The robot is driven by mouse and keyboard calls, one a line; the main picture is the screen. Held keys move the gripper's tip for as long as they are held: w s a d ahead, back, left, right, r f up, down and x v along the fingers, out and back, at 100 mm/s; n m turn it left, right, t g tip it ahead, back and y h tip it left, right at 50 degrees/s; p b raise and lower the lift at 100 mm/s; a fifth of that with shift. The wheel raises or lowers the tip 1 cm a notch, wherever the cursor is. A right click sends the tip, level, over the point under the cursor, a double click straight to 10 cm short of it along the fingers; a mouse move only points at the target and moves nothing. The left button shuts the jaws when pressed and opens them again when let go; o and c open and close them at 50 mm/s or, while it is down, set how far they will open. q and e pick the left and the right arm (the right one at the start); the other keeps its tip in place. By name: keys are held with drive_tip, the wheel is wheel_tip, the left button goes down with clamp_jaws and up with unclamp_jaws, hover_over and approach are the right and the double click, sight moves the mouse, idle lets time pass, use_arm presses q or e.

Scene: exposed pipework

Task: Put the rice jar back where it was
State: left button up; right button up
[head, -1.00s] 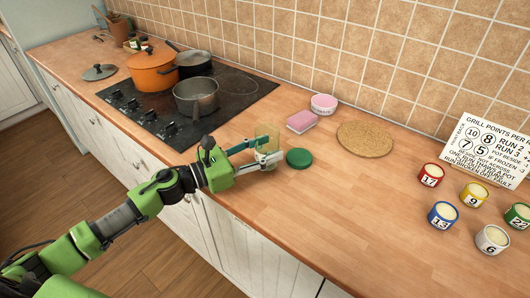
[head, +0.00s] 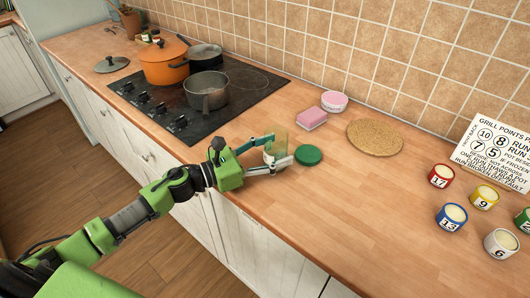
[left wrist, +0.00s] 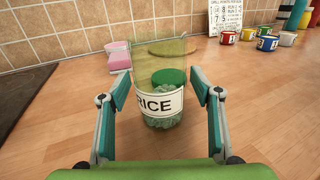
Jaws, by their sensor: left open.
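The rice jar (left wrist: 162,108) is a clear upright jar with a white RICE label and pale contents at the bottom, standing on the wooden counter. In the head view the jar (head: 277,148) is partly hidden by my left gripper (head: 283,151). In the left wrist view the open fingers of my left gripper (left wrist: 162,93) are on either side of the jar, with gaps between them and the glass. A green round lid (head: 308,155) lies on the counter just right of the jar; in the left wrist view it shows behind the jar. My right gripper is not in view.
The black hob (head: 196,95) with an orange pot (head: 164,66) and a grey saucepan (head: 207,92) is left of the jar. A pink sponge (head: 312,118), a cork mat (head: 375,138), several numbered cups and a sign (head: 495,145) are to the right. The front middle counter is clear.

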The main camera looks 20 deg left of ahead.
use_arm(q)
drive_tip(key=shift+s+a, duration=0.15)
drive_tip(key=b+v, duration=0.3)
drive_tip(key=v, duration=0.7)
drive_tip(key=shift+s+a, duration=0.15)
drive_tip(key=shift+s, duration=0.1)
drive_tip(key=shift+s+a+r, duration=0.15)
drive_tip(key=shift+s+a, duration=0.2)
drive_tip(key=shift+s, duration=0.05)
idle(0.6)
